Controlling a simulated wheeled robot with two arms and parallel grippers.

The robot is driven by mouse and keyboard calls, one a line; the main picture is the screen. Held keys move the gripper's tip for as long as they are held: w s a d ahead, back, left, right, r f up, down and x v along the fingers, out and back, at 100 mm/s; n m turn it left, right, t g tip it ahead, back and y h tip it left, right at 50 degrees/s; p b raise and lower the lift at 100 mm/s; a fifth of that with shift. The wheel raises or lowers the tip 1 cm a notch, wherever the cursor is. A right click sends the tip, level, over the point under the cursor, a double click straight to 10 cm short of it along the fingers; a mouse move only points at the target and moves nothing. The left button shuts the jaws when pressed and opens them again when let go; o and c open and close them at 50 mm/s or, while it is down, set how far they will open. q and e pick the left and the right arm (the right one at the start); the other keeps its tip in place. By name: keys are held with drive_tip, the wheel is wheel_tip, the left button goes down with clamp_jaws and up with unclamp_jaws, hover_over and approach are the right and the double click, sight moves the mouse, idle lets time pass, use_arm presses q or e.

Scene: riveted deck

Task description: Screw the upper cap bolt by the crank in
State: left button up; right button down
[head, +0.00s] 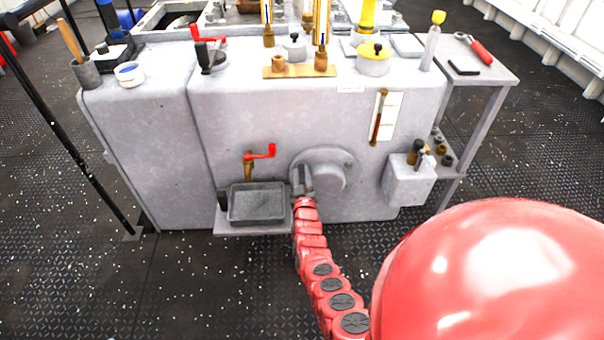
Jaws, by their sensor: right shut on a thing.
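The round grey cap (330,172) sits on the front face of the grey machine. The crank (262,153) with its red handle is to the left of the cap. My right gripper (302,181) is at the cap's left edge, on the side towards the crank. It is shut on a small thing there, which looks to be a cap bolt. The bolt is hidden by the fingers, so I cannot tell how deep it sits. My left gripper is not in view.
A grey tray (257,218) on a ledge sits below the crank, just left of my right gripper. A grey box (409,181) with fittings juts out to the right. A side table (483,66) holds tools. A dark pole (72,140) stands at left.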

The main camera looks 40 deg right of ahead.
drive_tip(key=shift+f+m, duration=0.15)
drive_tip(key=shift+m, duration=0.55)
drive_tip(key=c, duration=0.6)
unclamp_jaws()
drive_tip(key=shift+s+a+r+p, duration=0.1)
drive_tip(key=shift+r+p, duration=0.15)
drive_tip(key=shift+p, duration=0.1)
drive_tip(key=p+v, duration=1.3)
drive_tip(key=v, duration=0.4)
drive_tip(key=shift+s+f, duration=0.15)
drive_tip(key=shift+s, duration=0.05)
